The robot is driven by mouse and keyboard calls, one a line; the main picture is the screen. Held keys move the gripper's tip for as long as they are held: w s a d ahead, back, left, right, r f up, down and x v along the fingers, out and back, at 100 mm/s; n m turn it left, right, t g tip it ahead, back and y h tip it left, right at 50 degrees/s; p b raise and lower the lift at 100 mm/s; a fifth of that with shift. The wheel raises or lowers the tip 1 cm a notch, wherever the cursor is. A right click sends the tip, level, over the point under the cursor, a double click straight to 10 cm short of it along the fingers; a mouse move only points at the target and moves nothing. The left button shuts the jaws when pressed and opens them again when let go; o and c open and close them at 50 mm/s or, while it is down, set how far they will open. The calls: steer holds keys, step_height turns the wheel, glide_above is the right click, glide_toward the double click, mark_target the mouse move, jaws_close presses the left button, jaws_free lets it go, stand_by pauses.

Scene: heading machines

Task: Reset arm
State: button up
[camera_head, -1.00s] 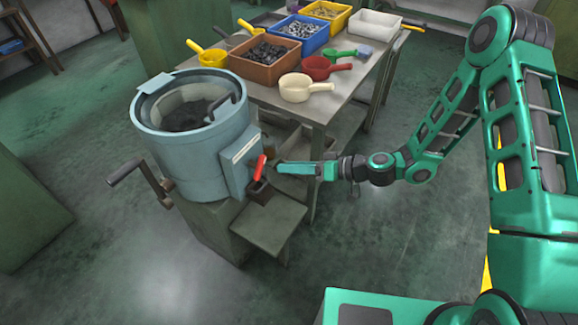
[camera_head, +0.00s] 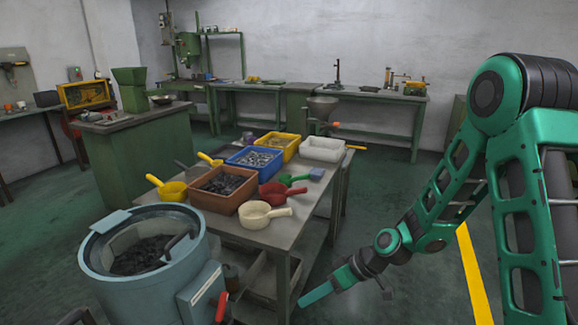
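My green arm comes in from the right side of the head view. My gripper (camera_head: 318,292) is at the lower middle, in front of the metal table's near right leg. It is apart from the blue-grey drum machine (camera_head: 150,265) and its red lever (camera_head: 221,307), which stand to its left. I see the gripper edge-on, so I cannot tell whether its fingers are open or shut. I see nothing hanging from it.
The metal table (camera_head: 285,232) holds a brown bin (camera_head: 222,200), a blue bin (camera_head: 252,170), a yellow bin (camera_head: 278,147), a white bin (camera_head: 322,150) and several scoops. Workbenches line the back wall. Open floor with a yellow line (camera_head: 473,272) lies to the right.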

steer(key=s+d+r+m+h, duration=0.3)
steer(key=s+d+r, duration=0.15)
steer(key=d, duration=0.65)
steer(key=s+d+r+m+h, duration=0.3)
steer(key=d+r, duration=0.3)
steer(key=d, duration=0.6)
steer(key=s+d+r+m, duration=0.2)
steer(key=s+d+m, duration=0.1)
steer(key=s, duration=0.3)
steer(key=s+d+r+m+h, duration=0.1)
steer(key=s+d+r+m, duration=0.2)
steer(key=s, duration=0.3)
steer(key=s+d+r+m+g+h, duration=0.1)
steer(key=s+d+r+m, duration=0.2)
steer(key=s+d, duration=0.2)
steer(key=shift+s+r, duration=0.15)
steer(key=shift+s, duration=0.6)
